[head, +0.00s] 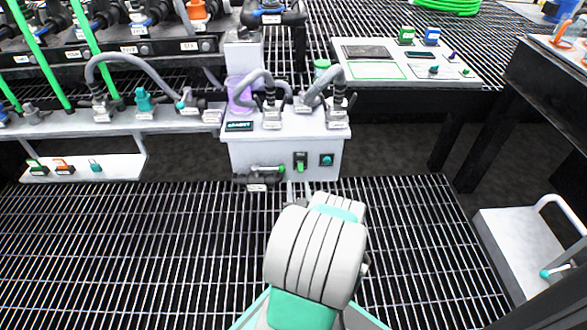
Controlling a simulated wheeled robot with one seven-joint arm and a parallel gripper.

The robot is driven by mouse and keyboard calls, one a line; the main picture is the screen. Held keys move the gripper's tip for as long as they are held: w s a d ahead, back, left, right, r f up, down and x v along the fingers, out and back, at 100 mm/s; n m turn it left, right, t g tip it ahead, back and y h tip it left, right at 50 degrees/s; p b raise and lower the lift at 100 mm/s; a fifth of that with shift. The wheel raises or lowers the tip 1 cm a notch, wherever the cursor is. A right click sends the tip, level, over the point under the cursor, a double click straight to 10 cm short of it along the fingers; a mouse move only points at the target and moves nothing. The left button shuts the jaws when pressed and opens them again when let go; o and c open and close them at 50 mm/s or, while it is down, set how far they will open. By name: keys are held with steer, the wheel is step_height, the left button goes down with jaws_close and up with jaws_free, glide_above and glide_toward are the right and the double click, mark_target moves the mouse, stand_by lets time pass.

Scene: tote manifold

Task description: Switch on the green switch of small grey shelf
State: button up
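A small grey box-like unit (238,160) stands at the centre, beyond the grated floor. On its front is a black switch with a green lever (299,163), which appears to point down. A teal round knob (326,160) is to its right and a green-ended valve handle (268,169) to its left. A low pale shelf (120,168) at the left also carries a small green switch (36,166), an orange one (63,165) and a teal one (95,165). My white and teal arm rises from the bottom centre.
Grey hoses and valves stand on the unit's top. A panel table (405,75) with green and blue buttons is at the back right. A dark table (548,85) and a pale box with a handle (515,250) stand at the right. The grated floor (130,250) is clear.

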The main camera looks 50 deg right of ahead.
mark_target(301, 170)
steer(key=shift+g, duration=0.3)
steer(key=x, duration=0.5)
steer(key=s+d+x, duration=0.1)
steer(key=x, duration=0.1)
steer(key=shift+w+d+r+b, duration=0.1)
steer(key=shift+w+d+b, duration=0.1)
steer(key=shift+b, duration=0.1)
steer(key=shift+c, duration=0.4)
jaws_close()
